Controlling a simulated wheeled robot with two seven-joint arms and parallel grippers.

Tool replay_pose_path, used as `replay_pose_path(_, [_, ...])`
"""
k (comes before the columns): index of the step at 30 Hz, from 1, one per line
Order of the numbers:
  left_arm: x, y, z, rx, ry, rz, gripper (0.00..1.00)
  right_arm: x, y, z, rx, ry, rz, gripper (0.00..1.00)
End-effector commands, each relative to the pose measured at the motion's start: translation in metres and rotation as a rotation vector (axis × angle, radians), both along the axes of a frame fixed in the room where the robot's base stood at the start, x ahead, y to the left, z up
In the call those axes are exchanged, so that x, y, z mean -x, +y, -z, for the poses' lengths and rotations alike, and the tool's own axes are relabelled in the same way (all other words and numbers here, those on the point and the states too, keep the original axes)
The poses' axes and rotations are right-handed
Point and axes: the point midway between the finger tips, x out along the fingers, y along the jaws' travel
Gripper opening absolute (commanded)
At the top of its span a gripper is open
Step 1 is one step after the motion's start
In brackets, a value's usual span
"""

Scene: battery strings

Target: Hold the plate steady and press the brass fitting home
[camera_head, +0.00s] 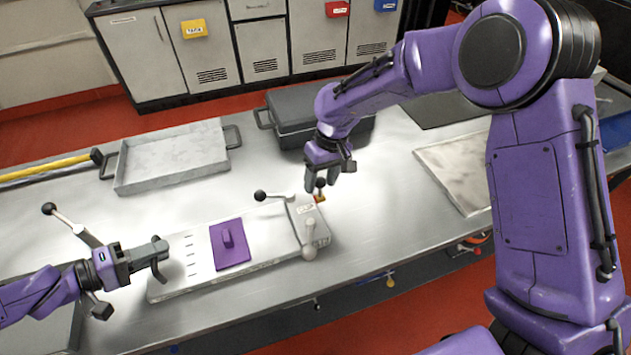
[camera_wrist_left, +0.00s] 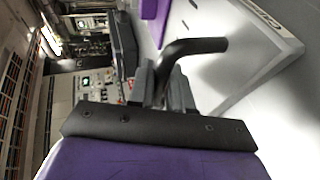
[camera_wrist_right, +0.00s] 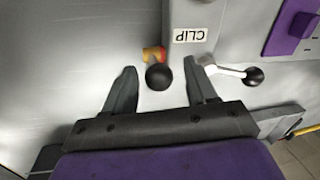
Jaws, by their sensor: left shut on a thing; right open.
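The plate (camera_head: 196,256) is a long pale grey board lying on the bench, with a purple block (camera_head: 230,245) on it. My left gripper (camera_head: 150,260) is shut on a dark bent handle (camera_wrist_left: 198,46) at the plate's left end. The brass fitting (camera_head: 320,197) sits beside the clip block (camera_head: 305,222) at the plate's right end, under a black ball knob (camera_wrist_right: 159,77). The brass also shows in the right wrist view (camera_wrist_right: 153,54), partly hidden by the knob. My right gripper (camera_wrist_right: 160,85) is open, its fingers either side of the knob, apparently not touching it.
A lever with a black ball (camera_head: 261,196) sticks out from the clip block, close to one right finger. A grey tray (camera_head: 172,158) and dark case (camera_head: 300,125) lie behind.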

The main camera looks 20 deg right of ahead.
Motion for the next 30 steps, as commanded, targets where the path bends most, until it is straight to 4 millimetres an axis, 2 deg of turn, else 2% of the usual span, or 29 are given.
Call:
replay_pose_path(1, [0.002, 0.003, 0.008, -0.011, 0.013, -0.007, 0.0, -0.001, -0.002, -0.01, -0.001, -0.006, 0.001, 0.57])
replay_pose_path(9, [0.002, 0.004, 0.008, -0.011, 0.012, -0.008, 0.0, -0.001, -0.016, -0.077, -0.003, -0.01, 0.0, 0.57])
replay_pose_path(12, [0.002, 0.004, 0.008, -0.011, 0.012, -0.008, 0.0, -0.001, -0.019, -0.094, -0.004, -0.009, 0.0, 0.57])
replay_pose_path(16, [0.002, 0.004, 0.008, -0.011, 0.013, -0.008, 0.0, 0.0, -0.022, -0.106, -0.004, -0.007, -0.001, 0.57])
replay_pose_path(23, [0.002, 0.004, 0.008, -0.011, 0.013, -0.008, 0.0, 0.0, -0.022, -0.108, -0.003, -0.006, -0.001, 0.57])
replay_pose_path(24, [0.002, 0.004, 0.008, -0.011, 0.013, -0.008, 0.23, 0.0, -0.022, -0.108, -0.003, -0.006, -0.001, 0.57])
replay_pose_path(26, [0.002, 0.004, 0.008, -0.01, 0.012, -0.008, 0.42, 0.0, -0.022, -0.108, -0.003, -0.006, -0.001, 0.57])
replay_pose_path(27, [0.002, 0.003, 0.007, -0.009, 0.012, -0.008, 0.49, 0.0, -0.022, -0.108, -0.003, -0.006, -0.001, 0.57])
replay_pose_path(30, [0.001, 0.003, 0.006, -0.008, 0.009, -0.007, 0.49, 0.0, -0.022, -0.108, -0.003, -0.006, -0.001, 0.57])
